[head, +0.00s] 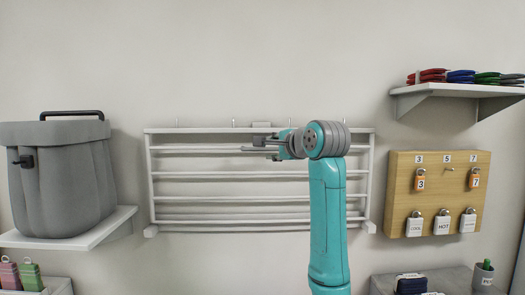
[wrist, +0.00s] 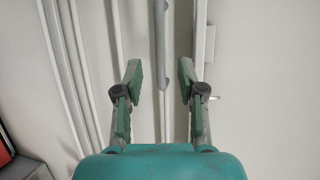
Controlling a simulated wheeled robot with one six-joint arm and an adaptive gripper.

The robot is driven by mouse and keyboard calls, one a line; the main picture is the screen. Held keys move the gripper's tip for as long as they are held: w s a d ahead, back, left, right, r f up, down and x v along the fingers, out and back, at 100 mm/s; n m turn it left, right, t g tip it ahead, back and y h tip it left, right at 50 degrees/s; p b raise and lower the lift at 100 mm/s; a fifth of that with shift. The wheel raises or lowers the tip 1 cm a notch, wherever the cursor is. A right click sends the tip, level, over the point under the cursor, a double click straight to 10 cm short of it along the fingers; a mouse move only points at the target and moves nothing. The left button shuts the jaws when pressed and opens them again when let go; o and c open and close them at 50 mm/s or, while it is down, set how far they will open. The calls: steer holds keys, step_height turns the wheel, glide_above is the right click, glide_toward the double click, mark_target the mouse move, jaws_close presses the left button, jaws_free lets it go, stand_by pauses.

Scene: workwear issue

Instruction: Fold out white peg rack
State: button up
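The white peg rack (head: 190,199) is a wide frame of horizontal bars, lying flat against the wall behind my arm. Small pegs stick up along its top rail (head: 200,130), with a small block (head: 261,125) near the middle. My gripper (head: 255,145) is in front of the rack's upper part, pointing left in the head view. In the wrist view my gripper (wrist: 160,74) is open, with a grey sleeve on a bar (wrist: 160,38) showing between its fingers. I cannot tell how far behind the fingertips the sleeve lies. My arm hides part of the rack's right side.
A grey bin (head: 62,180) stands on a shelf to the left. On the right are a wooden padlock board (head: 437,195) and a high shelf (head: 455,90) with folded items. A lower surface (head: 385,284) is at bottom right. Wall above the rack is clear.

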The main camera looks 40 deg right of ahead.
mark_target(262, 149)
steer(key=x, duration=0.7)
steer(key=shift+w, duration=0.35)
jaws_close()
